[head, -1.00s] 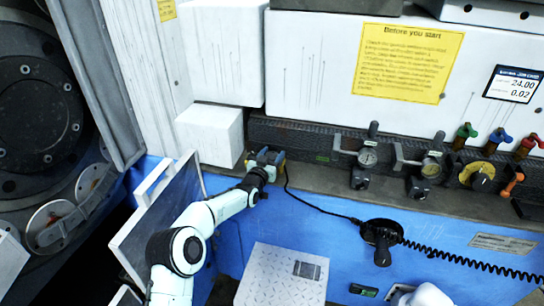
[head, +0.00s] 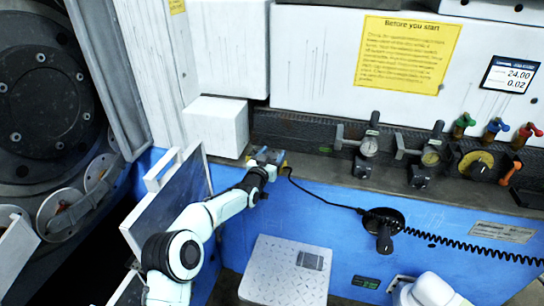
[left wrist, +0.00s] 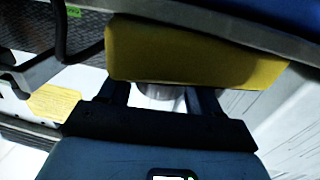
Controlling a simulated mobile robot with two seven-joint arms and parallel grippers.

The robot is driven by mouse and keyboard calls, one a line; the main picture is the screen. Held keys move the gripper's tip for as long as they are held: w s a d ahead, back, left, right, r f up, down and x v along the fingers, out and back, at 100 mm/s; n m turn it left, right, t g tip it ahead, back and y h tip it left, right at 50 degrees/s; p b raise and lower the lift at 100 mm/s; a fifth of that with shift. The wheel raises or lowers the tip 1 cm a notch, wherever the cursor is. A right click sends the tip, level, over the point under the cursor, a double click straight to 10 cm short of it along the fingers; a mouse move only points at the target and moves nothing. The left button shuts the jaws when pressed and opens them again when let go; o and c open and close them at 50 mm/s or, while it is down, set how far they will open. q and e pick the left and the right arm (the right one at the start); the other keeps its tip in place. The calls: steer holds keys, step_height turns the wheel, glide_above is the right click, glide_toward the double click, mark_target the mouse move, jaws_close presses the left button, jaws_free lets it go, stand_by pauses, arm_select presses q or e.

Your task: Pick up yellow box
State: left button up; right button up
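The yellow box (left wrist: 195,55) fills the upper middle of the left wrist view, right at my left gripper's fingers. In the head view only a small yellow part of it (head: 283,164) shows beside my left gripper (head: 268,158), at the ledge's left end. The left fingers (left wrist: 160,98) stand apart in the wrist view. The box hides their tips, so I cannot tell whether they press on it. My right gripper is not in view.
A white block (head: 220,127) stands close behind the left gripper. A tilted grey panel (head: 170,205) is beside the left arm. A black cable (head: 325,201) runs to a black handle (head: 384,225). Clamps with gauges (head: 368,147) and coloured valves (head: 495,128) line the ledge to the right.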

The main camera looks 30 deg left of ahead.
arm_select(q)
steer(key=shift+o, duration=1.2)
steer(key=s+d+b, duration=0.1)
steer(key=s+b, duration=0.1)
steer(key=s, duration=1.1)
steer(key=shift+s+d, duration=0.2)
steer(key=shift+o, duration=0.4)
